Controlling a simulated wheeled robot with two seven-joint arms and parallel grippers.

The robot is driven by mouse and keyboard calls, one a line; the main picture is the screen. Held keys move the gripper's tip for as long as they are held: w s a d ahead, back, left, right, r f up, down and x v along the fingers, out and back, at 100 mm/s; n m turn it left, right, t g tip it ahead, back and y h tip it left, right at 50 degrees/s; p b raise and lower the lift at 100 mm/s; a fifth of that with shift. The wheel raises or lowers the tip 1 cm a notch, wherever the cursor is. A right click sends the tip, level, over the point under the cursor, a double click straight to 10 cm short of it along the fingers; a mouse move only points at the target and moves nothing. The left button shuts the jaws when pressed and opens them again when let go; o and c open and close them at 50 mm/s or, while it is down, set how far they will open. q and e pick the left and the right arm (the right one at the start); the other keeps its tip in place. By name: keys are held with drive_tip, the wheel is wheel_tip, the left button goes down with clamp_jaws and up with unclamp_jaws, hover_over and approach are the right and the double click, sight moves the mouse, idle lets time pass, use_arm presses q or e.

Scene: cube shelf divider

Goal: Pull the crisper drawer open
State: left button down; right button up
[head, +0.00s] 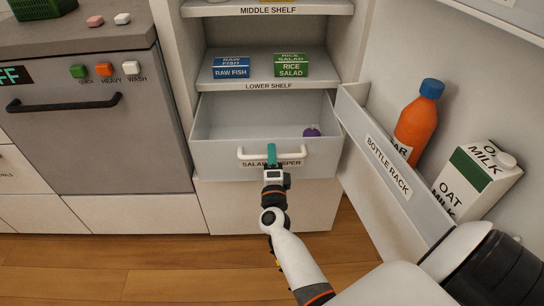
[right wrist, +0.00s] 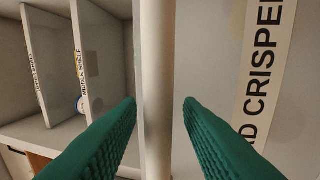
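The crisper drawer (head: 220,158) is pulled out below the lower shelf of the open fridge, and its inside shows. A purple item (head: 312,132) lies in it at the right. Its white bar handle (head: 310,152) runs across the front; the handle also shows in the right wrist view (right wrist: 156,80). My right gripper (head: 271,152) is at the handle's middle. In the right wrist view its green fingers (right wrist: 161,102) stand on either side of the bar, with a visible gap on the right side. The gripper covers part of the drawer's label. My left gripper is out of view.
The open fridge door with its bottle rack (head: 388,165) stands to the right, holding an orange bottle (head: 415,125) and an oat milk carton (head: 470,180). A grey appliance with a black handle (head: 65,104) stands left. Blue (head: 231,67) and green (head: 291,66) boxes sit on the lower shelf.

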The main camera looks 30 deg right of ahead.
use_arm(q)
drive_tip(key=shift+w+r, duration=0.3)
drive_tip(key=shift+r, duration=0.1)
use_arm(e)
drive_tip(key=v, duration=1.2)
